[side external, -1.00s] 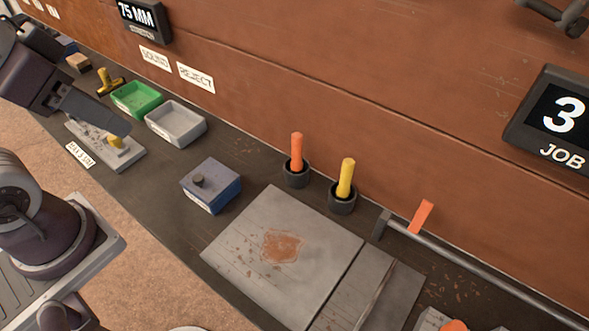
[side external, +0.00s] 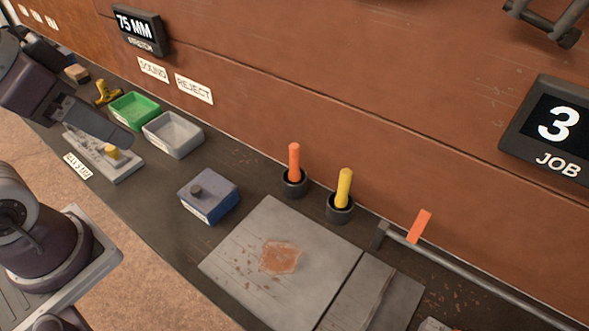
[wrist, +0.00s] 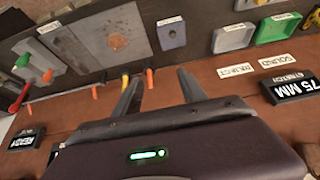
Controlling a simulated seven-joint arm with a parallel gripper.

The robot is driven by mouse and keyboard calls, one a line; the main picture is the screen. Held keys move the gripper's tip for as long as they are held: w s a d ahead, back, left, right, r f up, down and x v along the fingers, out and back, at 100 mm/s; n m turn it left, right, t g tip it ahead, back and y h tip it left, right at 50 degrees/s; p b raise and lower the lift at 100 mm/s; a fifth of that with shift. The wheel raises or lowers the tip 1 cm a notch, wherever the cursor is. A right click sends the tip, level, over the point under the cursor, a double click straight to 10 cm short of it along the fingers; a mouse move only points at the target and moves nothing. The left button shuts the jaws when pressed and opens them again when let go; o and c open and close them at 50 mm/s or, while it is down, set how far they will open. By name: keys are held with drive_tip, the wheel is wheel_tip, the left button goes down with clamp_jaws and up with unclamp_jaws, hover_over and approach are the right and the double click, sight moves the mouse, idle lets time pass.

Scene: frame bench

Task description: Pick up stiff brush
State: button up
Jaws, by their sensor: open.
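Two upright handles stand in dark round cups at the back of the bench: an orange handle (side external: 294,160) and a yellow handle (side external: 344,186). Any bristles are hidden in the cups, so I cannot tell which is the stiff brush. In the wrist view the orange handle (wrist: 149,78) shows between my fingers' outlines, and the yellow handle (wrist: 125,82) is by the left finger. My gripper (wrist: 158,75) is open, with nothing between its fingers; both handles appear beyond the fingertips. In the side view my arm is at the left, well away from the cups.
A blue box (side external: 209,196) and a grey plate with a rusty patch (side external: 233,274) lie in front of the cups. Green (side external: 134,110) and grey trays (side external: 173,134) stand farther left. A long bar with an orange tag (side external: 420,226) lies right. The wall rises close behind.

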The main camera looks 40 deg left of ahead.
drive_tip(key=w+m+g, duration=0.1)
drive_tip(key=w+m, duration=0.2)
drive_tip(key=w, duration=0.5)
drive_tip(key=m+g+h, duration=0.2)
drive_tip(key=m+g, duration=0.1)
drive_tip(key=m, duration=0.4)
hover_over(298, 177)
drive_tip(key=s+a, duration=0.2)
drive_tip(key=a, duration=0.1)
drive_tip(key=s+a+f+x, duration=0.1)
drive_tip(key=s+a+x, duration=0.15)
drive_tip(key=x, duration=1.35)
drive_tip(key=shift+m+h, duration=0.3)
drive_tip(key=shift+m, duration=0.2)
drive_tip(key=x, duration=0.3)
drive_tip(key=w+x, duration=0.1)
drive_tip(key=x, duration=0.7)
drive_tip(key=shift+w+a, duration=0.1)
drive_tip(key=shift+w, duration=0.2)
drive_tip(key=shift+r, duration=0.1)
clamp_jaws()
